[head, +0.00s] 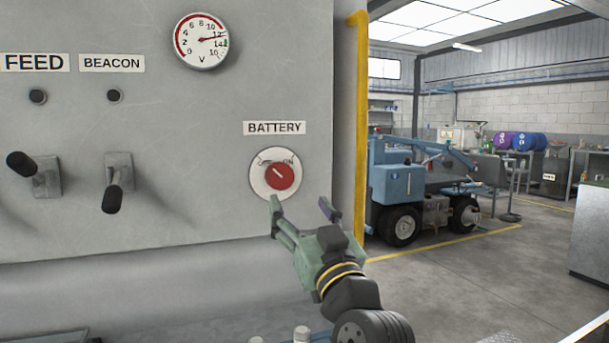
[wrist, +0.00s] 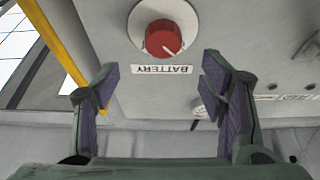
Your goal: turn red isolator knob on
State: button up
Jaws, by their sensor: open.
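The red isolator knob (head: 280,177) sits on a round white plate marked ON at its upper right, below the BATTERY label (head: 274,128) on the grey panel. Its white pointer line slants toward the upper left in the head view. My gripper (head: 300,207) is open and empty, just below and right of the knob in the head view. The fingers (wrist: 160,85) appear apart from it.
Two black levers (head: 113,197) stick out of the panel at left, under the FEED and BEACON labels. A voltage gauge (head: 201,41) is above. A yellow edge strip (head: 360,120) bounds the panel at right. A blue vehicle (head: 400,185) stands on the floor beyond.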

aim_at(282, 177)
jog(key=p+x, duration=0.2)
jog(key=x, duration=0.8)
jog(key=shift+a+r+p, duration=0.15)
jog(key=shift+a+p, duration=0.1)
jog(key=shift+p, duration=0.1)
jog(key=c, duration=1.2)
jog(key=shift+o, duration=0.2)
